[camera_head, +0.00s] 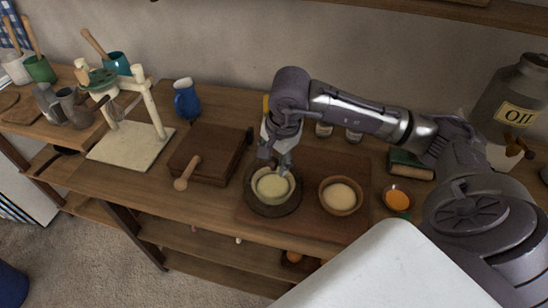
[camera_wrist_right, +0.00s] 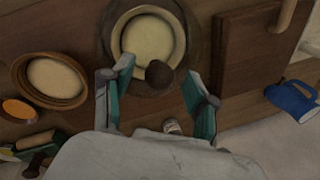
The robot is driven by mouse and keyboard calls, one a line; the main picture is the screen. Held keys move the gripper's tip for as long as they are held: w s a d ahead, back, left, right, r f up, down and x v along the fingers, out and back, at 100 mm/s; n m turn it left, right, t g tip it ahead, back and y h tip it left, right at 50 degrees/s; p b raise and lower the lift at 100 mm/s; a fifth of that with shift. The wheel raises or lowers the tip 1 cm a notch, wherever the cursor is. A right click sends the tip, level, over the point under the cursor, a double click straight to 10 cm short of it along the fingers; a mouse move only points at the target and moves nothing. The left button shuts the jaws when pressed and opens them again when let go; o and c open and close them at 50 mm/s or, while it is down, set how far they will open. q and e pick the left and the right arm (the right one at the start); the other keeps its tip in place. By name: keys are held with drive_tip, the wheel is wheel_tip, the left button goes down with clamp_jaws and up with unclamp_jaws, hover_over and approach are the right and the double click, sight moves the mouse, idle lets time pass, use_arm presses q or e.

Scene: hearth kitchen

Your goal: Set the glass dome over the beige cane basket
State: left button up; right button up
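A beige round basket (camera_head: 258,187) with pale contents sits on a dark round base (camera_head: 279,208) on the counter; it also shows in the wrist view (camera_wrist_right: 119,36). A dark round knob (camera_wrist_right: 160,76) shows in front of it in the wrist view. It looks like the knob of the glass dome, whose clear wall I can hardly make out, so I cannot tell exactly how its rim sits. My right gripper (camera_head: 279,168) is right above the basket. In the wrist view its fingers (camera_wrist_right: 158,88) are spread apart either side of the knob, with gaps. My left gripper is out of view.
A brown bowl (camera_head: 340,210) and a small orange-filled dish (camera_head: 397,200) stand right of the basket. A wooden box (camera_head: 205,160) with a mallet-like handle (camera_head: 186,174) lies to its left. A blue jug (camera_head: 187,100) and small jars (camera_head: 323,130) stand behind.

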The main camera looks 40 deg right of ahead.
wheel_tip(320, 180, up, 12)
drive_tip(key=s, duration=0.2)
drive_tip(key=shift+s+d, duration=0.15)
drive_tip(key=shift+d, duration=0.1)
drive_tip(key=shift+f, duration=0.15)
